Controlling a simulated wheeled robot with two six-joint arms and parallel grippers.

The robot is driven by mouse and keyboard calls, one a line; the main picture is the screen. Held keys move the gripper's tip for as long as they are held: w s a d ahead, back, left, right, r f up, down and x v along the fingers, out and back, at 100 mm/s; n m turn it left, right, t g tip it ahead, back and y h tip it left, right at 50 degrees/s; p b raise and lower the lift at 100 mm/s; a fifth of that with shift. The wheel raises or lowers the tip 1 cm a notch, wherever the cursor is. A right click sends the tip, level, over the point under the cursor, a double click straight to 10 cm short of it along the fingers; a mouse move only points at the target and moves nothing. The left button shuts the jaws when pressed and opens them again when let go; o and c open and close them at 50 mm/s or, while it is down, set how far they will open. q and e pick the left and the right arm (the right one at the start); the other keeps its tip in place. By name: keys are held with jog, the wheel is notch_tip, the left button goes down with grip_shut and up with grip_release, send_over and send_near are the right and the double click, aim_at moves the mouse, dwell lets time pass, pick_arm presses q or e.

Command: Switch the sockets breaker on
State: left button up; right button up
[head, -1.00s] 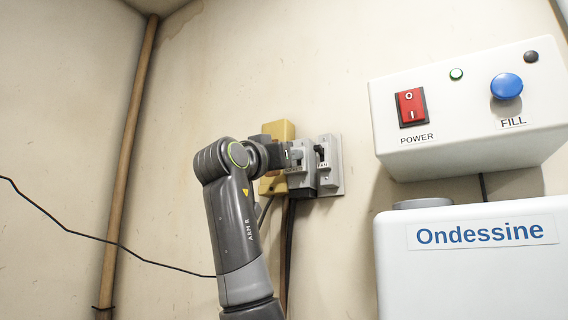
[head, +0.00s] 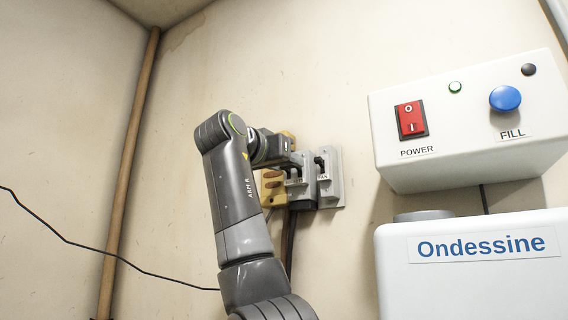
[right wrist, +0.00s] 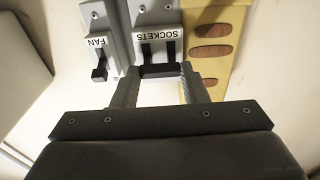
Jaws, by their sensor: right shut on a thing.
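The sockets breaker (right wrist: 158,38) is a grey box on the wall with an upside-down SOCKETS label in the right wrist view. Its black lever bar (right wrist: 159,71) sits at the end of two dark slots, away from the label. My right gripper (right wrist: 159,80) is shut on this lever, one finger on each side. In the head view my right gripper (head: 296,160) reaches the breaker (head: 299,191) from the left and hides part of it. My left gripper is not in view.
The fan breaker (right wrist: 97,43), with its own black lever, is right beside; it also shows in the head view (head: 332,188). A yellow block (right wrist: 207,68) with brown ovals adjoins the other side. A white control box (head: 465,130) and an Ondessine unit (head: 470,285) stand to the right.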

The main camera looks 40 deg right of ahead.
jog(key=o, duration=1)
jog(key=shift+a, duration=0.1)
jog(key=b+v, duration=0.4)
jog(key=v, duration=1.3)
jog(key=shift+a+b, duration=0.2)
jog(key=shift+b, duration=0.1)
jog(key=shift+d, duration=0.1)
